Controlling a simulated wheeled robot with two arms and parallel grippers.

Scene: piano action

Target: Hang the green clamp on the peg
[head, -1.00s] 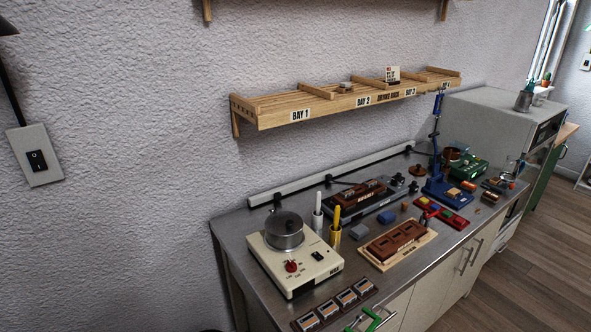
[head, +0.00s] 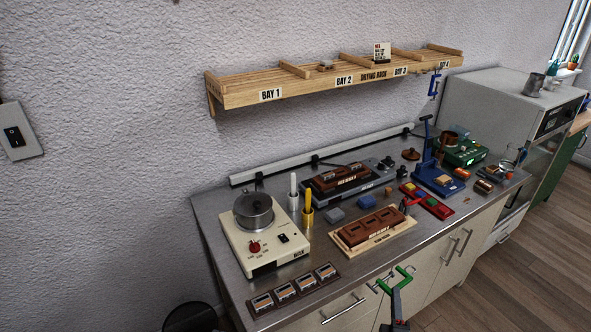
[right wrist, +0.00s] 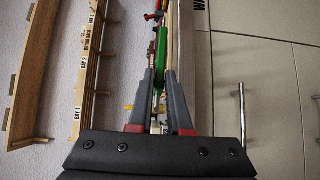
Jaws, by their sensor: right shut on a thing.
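The green clamp (head: 402,272) is a C-shaped frame in front of the bench's front edge in the head view. My right gripper (head: 397,296) is shut on it from below and holds it in the air. In the right wrist view the green clamp (right wrist: 162,62) stands out beyond the fingertips of my right gripper (right wrist: 159,76), its long side pointing away. A blue clamp (head: 434,84) hangs at the right end of the wall shelf, near bay 4. The peg is too small to make out. My left gripper is not in view.
The wooden drying rack (head: 303,83) runs along the wall above the bench. The steel bench (head: 213,207) carries a wax warmer (head: 266,240), brown moulds (head: 372,226), a blue press (head: 437,174) and a red tray (head: 427,201). Air between bench and rack is mostly free.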

